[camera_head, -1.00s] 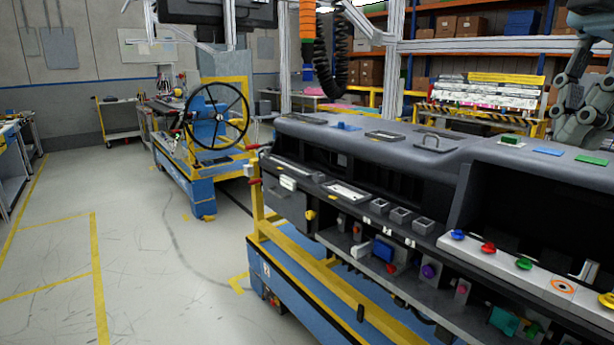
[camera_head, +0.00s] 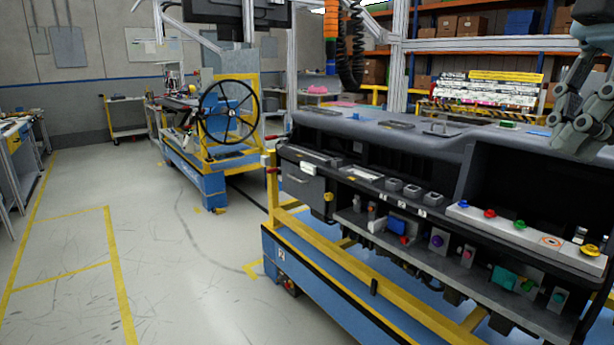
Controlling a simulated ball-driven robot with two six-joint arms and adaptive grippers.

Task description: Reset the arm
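My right gripper (camera_head: 582,118) shows at the upper right edge, above the right end of the dashboard module (camera_head: 385,142). It appears clear of the dashboard's top, and I see nothing held in it. Its fingers are partly cut off by the frame edge and overlap, so I cannot tell whether they are open or shut. My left arm and gripper are not in view.
The dashboard sits on a blue and yellow cart (camera_head: 330,285) with coloured knobs along its front. A steering wheel (camera_head: 229,112) stands on another cart behind. Shelving (camera_head: 480,46) fills the back right. The floor (camera_head: 170,270) at left is clear.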

